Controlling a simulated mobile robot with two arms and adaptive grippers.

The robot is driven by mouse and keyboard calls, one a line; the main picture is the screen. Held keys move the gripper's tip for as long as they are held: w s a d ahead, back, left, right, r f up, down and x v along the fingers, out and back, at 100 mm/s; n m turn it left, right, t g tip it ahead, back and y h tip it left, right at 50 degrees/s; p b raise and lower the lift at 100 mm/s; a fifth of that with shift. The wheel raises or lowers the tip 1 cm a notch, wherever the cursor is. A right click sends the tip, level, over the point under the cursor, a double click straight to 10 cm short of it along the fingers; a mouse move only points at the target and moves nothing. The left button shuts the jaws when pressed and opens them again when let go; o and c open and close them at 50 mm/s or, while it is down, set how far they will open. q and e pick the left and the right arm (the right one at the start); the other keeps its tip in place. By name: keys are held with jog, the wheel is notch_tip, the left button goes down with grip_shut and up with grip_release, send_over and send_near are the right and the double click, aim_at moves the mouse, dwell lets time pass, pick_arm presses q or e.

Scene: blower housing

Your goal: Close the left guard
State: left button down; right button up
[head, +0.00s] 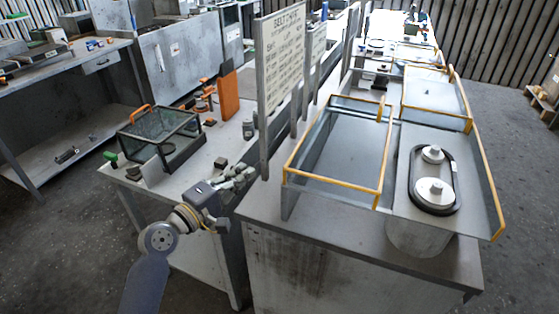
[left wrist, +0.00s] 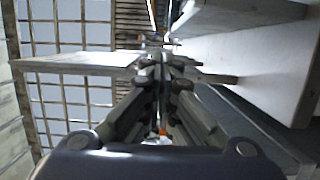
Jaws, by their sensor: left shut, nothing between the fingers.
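A yellow-edged guard (head: 384,152), seemingly the left one, stands open on the left side of the belt drive on the near bench. The belt drive (head: 446,178) has two white pulleys inside a black belt and lies uncovered. Another yellow-edged panel (head: 484,172) stands open on its right. My left gripper (head: 245,174) is shut and empty. It is left of the guard, apart from it, near the gap between the two benches. The left wrist view shows its fingers (left wrist: 160,105) together. My right gripper is not in view.
A sign board (head: 281,60) on posts stands just behind my left gripper. A glass box with an orange handle (head: 160,135) sits on the left bench. More yellow-edged guards (head: 436,97) stand farther along the right bench.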

pick_arm(q)
jog(key=w+d+p, duration=0.3)
jog(key=w+d, duration=0.3)
jog(key=d, duration=0.2)
jog(key=shift+w+f, duration=0.15)
jog(key=shift+w, duration=0.05)
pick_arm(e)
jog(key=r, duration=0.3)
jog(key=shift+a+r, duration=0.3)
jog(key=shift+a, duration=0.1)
pick_arm(q)
jog(key=shift+d, duration=0.1)
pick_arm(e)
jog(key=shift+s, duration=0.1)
